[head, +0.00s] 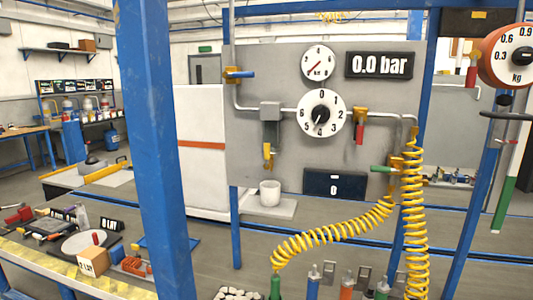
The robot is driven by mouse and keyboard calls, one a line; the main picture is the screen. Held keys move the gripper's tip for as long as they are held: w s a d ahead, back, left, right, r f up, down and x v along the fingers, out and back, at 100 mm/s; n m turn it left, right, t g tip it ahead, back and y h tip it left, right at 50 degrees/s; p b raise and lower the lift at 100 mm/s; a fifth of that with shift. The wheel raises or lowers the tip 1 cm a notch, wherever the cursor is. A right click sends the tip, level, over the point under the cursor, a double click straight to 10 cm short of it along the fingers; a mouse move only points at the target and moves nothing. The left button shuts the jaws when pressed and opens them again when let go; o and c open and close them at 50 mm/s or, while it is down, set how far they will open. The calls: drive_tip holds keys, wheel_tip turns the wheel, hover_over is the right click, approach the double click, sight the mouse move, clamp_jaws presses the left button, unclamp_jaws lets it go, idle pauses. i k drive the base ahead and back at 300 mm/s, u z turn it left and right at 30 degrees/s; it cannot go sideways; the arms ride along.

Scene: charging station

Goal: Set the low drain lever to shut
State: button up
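A yellow lever (267,152) hangs down under a grey box, above a white cup (270,193). A red lever (359,134) hangs below a yellow valve body, and a blue lever (241,74) lies level at upper left. No readable label tells which is the drain lever. My gripper is not in view.
A blue post (163,150) stands in front at left. Yellow coiled hoses (413,220) hang at the right and across the lower middle. A bench with tools and a white plate (85,242) is at lower left. An orange kg dial (507,55) hangs at upper right.

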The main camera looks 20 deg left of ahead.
sight(267, 151)
drive_tip(key=u, duration=0.5)
drive_tip(key=k, duration=0.6)
drive_tip(key=u, duration=0.85)
drive_tip(key=i, duration=1.25)
drive_tip(key=z, duration=0.75)
